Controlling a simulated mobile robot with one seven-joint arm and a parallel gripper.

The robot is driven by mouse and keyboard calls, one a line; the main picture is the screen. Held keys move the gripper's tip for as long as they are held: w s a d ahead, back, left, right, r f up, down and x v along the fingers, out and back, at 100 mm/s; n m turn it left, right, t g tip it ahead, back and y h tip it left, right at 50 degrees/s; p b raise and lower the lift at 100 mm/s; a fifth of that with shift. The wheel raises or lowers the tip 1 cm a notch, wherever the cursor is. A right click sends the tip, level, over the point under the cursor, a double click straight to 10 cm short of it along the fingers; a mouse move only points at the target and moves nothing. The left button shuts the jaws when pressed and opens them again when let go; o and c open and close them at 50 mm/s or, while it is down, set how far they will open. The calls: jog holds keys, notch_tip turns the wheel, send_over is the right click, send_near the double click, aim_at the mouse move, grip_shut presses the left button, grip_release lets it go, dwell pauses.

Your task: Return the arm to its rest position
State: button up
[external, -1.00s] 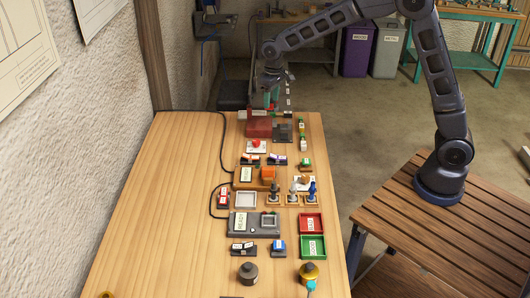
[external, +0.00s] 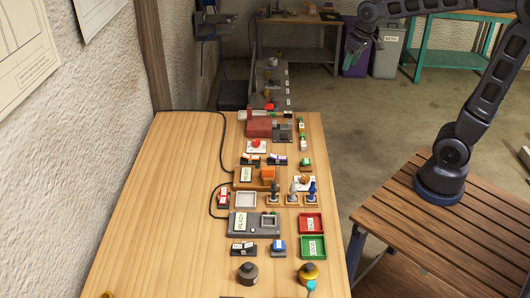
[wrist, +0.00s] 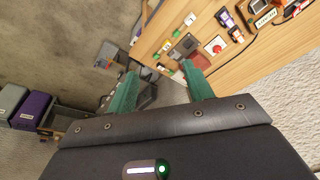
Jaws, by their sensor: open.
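My gripper (external: 353,60) is raised in the air to the right of the table's far end in the external view, in front of the bins. In the wrist view its two green fingers (wrist: 157,92) stand apart with nothing between them. My arm rises from its dark round base on the slatted wooden stand (external: 440,215) at the right and bends back over to the gripper. The top of the arm is cut off by the frame's upper edge.
The wooden workbench (external: 150,210) holds several small devices, a red tray (external: 311,223) and a green tray (external: 313,246). A purple bin (external: 355,35) and a grey bin (external: 388,52) stand behind my gripper. The floor between bench and stand is clear.

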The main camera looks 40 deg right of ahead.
jog(key=s+d+f+t, duration=0.1)
jog(key=s+d, duration=0.3)
jog(key=s, duration=0.5)
jog(key=s+d+m, duration=0.1)
jog(key=s+d, duration=0.3)
jog(key=s, duration=0.6)
jog(key=shift+f+t+h, duration=0.35)
jog(key=shift+t+h, duration=0.05)
